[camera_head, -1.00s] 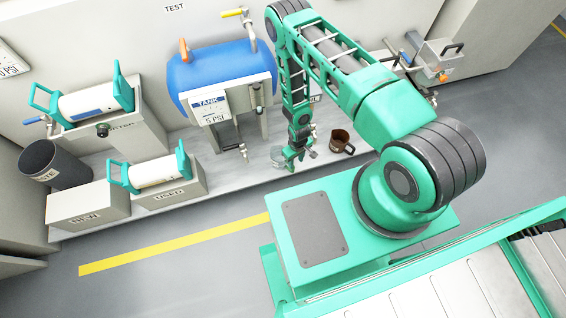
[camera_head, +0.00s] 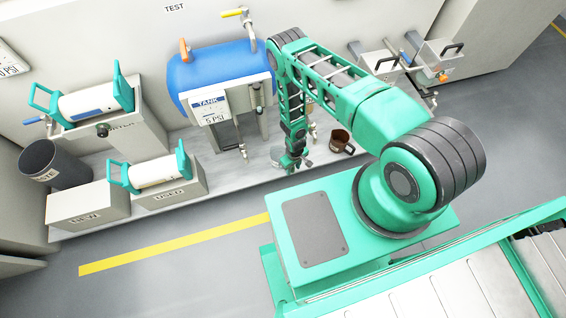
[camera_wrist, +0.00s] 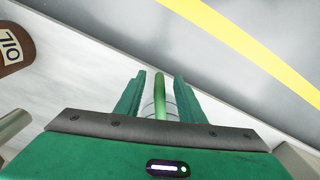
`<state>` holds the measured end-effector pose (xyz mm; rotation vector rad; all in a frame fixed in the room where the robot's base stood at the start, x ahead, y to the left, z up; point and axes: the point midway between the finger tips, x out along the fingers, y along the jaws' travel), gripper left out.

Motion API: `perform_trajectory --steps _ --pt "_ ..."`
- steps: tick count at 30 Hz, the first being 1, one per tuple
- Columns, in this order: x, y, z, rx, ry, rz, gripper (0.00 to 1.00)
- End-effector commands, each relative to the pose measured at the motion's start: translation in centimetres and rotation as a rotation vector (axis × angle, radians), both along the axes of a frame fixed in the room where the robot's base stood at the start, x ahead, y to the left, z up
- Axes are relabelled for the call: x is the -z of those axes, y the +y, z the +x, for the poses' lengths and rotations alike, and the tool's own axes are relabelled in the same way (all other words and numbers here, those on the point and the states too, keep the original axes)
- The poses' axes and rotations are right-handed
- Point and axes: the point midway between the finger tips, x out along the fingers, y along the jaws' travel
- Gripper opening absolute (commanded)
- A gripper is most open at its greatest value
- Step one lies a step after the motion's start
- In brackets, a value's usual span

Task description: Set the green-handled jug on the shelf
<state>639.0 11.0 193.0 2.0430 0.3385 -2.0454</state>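In the wrist view a green handle (camera_wrist: 159,100) stands upright between the two green fingers of my gripper (camera_wrist: 159,97). A narrow gap shows on each side of the handle. A clear, glass-like body shows faintly behind it; most of the jug is hidden by my gripper. In the head view my gripper (camera_head: 291,162) is low over the front of a long pale ledge (camera_head: 230,160) along the wall, and a greyish jug body (camera_head: 277,154) shows beside it. I cannot tell which surface is the shelf.
A brown mug (camera_head: 340,141) with a label stands right of my gripper, also in the wrist view (camera_wrist: 12,38). A blue tank (camera_head: 220,70) with pipes stands behind and left. A white cylinder with green handles (camera_head: 157,171) rests on the USED box (camera_head: 172,195).

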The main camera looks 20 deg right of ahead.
Motion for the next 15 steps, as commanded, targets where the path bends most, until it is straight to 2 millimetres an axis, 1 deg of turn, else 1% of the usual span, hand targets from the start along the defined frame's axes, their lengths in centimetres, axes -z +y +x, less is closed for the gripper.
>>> perform_trajectory --steps 1,2,3,5,6,15 --pt "-0.01 0.0 0.0 0.0 0.0 0.0 0.35" --pt "-0.02 0.0 0.0 0.0 0.0 0.0 0.33" --pt "-0.02 0.0 0.0 0.0 0.0 0.0 0.24" --pt "-0.02 0.0 0.0 0.0 0.0 0.0 0.09" --pt "-0.03 0.0 0.0 0.0 0.0 0.0 0.0" --pt "-0.04 -0.01 0.01 0.0 0.0 0.0 0.0"
